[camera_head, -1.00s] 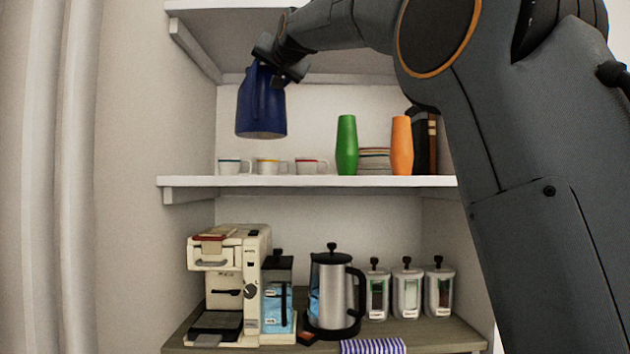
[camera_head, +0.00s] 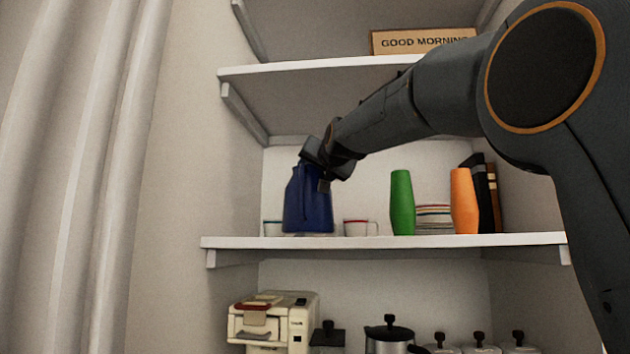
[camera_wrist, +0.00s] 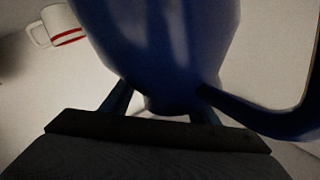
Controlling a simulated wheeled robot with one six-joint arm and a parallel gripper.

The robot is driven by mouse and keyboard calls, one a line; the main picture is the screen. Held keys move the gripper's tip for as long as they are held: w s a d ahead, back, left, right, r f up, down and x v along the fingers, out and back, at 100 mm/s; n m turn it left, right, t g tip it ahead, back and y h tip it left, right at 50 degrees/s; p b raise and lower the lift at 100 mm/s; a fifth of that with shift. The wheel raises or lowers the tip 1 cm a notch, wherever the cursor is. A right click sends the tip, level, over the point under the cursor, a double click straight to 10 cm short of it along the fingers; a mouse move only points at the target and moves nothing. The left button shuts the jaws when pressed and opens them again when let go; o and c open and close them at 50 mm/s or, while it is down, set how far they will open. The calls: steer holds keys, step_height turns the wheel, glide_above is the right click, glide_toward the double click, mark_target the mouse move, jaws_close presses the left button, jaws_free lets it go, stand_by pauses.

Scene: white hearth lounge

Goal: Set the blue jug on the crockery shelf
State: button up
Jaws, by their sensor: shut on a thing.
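The blue jug (camera_head: 307,205) is upright at the left part of the crockery shelf (camera_head: 400,241), in front of the cups. Its base is at about the height of the shelf board; I cannot tell whether it touches. My gripper (camera_head: 322,178) is shut on the upper part of the jug. In the wrist view the jug (camera_wrist: 165,45) fills the middle, between my gripper's fingers (camera_wrist: 160,105). A white cup with a red band (camera_head: 360,228) stands just right of the jug. Another cup (camera_head: 272,228) shows partly at its left; the jug hides what is between.
A green vase (camera_head: 402,203), stacked bowls or plates (camera_head: 433,218), an orange vase (camera_head: 464,202) and dark books (camera_head: 485,190) stand to the right on the shelf. An upper shelf (camera_head: 320,66) overhangs. Below are a coffee machine (camera_head: 270,318) and a kettle (camera_head: 389,335).

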mark_target(310, 184)
steer(key=shift+s+f, duration=0.1)
steer(key=shift+f, duration=0.35)
steer(key=shift+f, duration=0.15)
steer(key=o, duration=1.5)
steer(key=s+d+b, duration=0.1)
steer(key=s+d, duration=0.1)
steer(key=s, duration=0.9)
steer(key=shift+s+d, duration=0.15)
steer(key=shift+s, duration=0.2)
